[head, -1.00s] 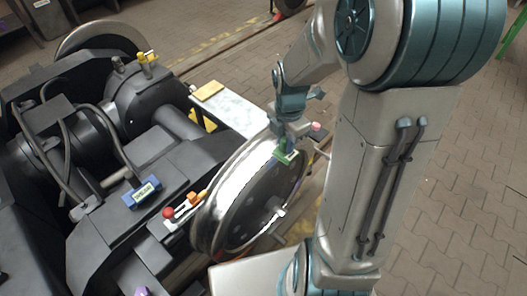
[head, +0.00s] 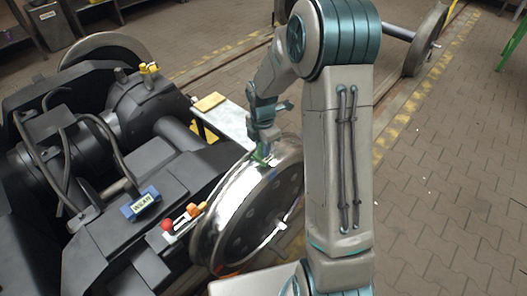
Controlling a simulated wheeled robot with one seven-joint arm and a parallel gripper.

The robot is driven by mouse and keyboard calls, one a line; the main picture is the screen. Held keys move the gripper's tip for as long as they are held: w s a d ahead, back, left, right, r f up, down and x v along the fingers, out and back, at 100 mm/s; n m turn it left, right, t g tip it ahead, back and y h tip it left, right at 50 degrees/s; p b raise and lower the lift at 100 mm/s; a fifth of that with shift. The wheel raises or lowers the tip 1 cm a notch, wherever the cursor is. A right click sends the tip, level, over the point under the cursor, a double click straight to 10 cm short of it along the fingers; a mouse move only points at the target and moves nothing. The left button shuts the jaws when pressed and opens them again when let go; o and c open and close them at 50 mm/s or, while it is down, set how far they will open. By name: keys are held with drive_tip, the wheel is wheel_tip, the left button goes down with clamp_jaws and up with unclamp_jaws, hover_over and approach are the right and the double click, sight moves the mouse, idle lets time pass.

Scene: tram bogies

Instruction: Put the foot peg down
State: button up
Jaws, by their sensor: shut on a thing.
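My gripper (head: 263,142) points down at the upper rim of the shiny bogie wheel (head: 232,205). It is shut on a small green piece, which I take to be the foot peg (head: 261,154). The peg is small and partly covered by the jaws. It shows against the wheel rim, and I cannot tell whether it touches it.
The dark bogie frame fills the left and carries a blue-framed display (head: 141,204) and a red knob (head: 167,225). Another wheelset (head: 425,42) stands at the upper right.

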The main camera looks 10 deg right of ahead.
sight(258, 156)
drive_tip(key=shift+f, duration=1.25)
drive_tip(key=shift+f, duration=0.2)
drive_tip(key=o, duration=1)
drive_tip(key=shift+c, duration=0.2)
drive_tip(key=shift+r, duration=0.1)
